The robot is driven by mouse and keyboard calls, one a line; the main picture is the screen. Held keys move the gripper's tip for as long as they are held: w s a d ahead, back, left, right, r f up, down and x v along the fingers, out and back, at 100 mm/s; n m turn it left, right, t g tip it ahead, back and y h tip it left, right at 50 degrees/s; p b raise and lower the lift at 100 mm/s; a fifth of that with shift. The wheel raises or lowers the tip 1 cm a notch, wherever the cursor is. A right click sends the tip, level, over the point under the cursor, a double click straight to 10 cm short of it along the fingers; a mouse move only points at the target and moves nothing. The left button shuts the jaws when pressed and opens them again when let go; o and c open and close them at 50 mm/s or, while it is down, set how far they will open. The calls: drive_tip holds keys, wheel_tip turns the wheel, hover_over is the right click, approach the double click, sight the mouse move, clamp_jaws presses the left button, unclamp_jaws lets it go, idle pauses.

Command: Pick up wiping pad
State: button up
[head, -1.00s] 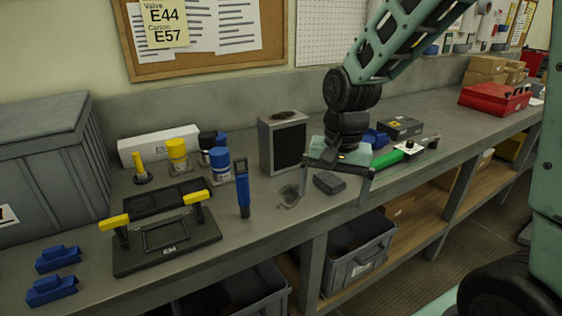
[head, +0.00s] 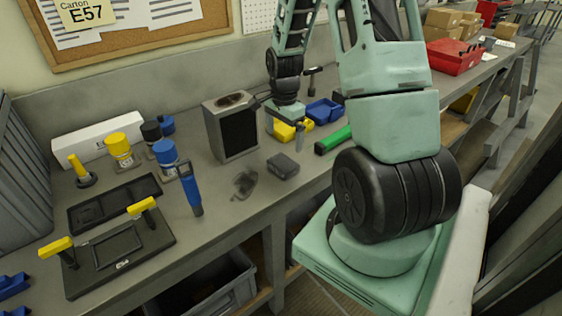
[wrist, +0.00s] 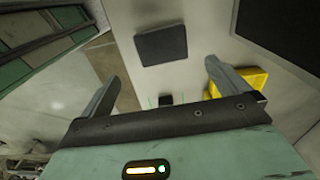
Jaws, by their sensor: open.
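A dark grey rectangular pad (head: 283,166), which looks like the wiping pad, lies flat on the workbench in front of the black-faced box. It also shows in the wrist view (wrist: 161,46) as a dark square beyond the fingertips. My gripper (head: 284,128) is open and empty, behind the pad and apart from it, with its fingers pointing down. In the wrist view, my gripper (wrist: 162,78) has its two fingers spread wide, and the pad lies ahead of the gap between them. A yellow object (wrist: 243,81) is beside the right finger.
A blue tray (head: 325,111) and a green-handled tool (head: 333,139) lie to the right.

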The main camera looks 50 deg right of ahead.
drive_tip(key=p, duration=0.1)
hover_over(283, 162)
drive_tip(key=f, duration=0.5)
drive_tip(key=shift+s, duration=0.2)
drive_tip(key=shift+w+f+p, duration=0.2)
drive_tip(key=shift+f+p, duration=1.1)
drive_tip(key=shift+f, duration=1.4)
drive_tip(key=c, duration=0.8)
